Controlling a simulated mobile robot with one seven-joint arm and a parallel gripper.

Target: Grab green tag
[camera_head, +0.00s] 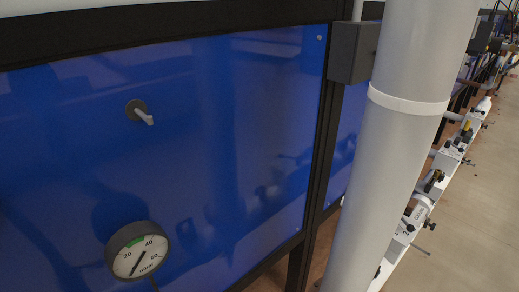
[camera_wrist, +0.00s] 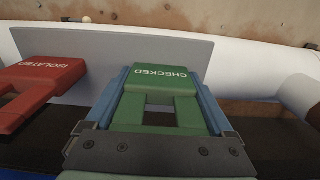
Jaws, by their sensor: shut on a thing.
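The green tag (camera_wrist: 160,82), lettered "CHECKED", shows in the middle of the wrist view, with a slot opening in its lower part. My gripper (camera_wrist: 163,92) is shut on it, with a blue-grey finger along each side. A red tag (camera_wrist: 45,75), lettered "ISOLATED", is to the left, apart from my gripper. Behind both tags stands a flat grey plate (camera_wrist: 130,48). What holds the tags is not clear in this view. The head view shows neither my gripper nor the tags.
A white pipe (camera_wrist: 235,62) runs behind the plate. The head view shows a blue panel (camera_head: 220,130) with a knob (camera_head: 140,113), a round gauge (camera_head: 138,255), a thick upright pipe (camera_head: 390,140) and a dark box (camera_head: 352,52).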

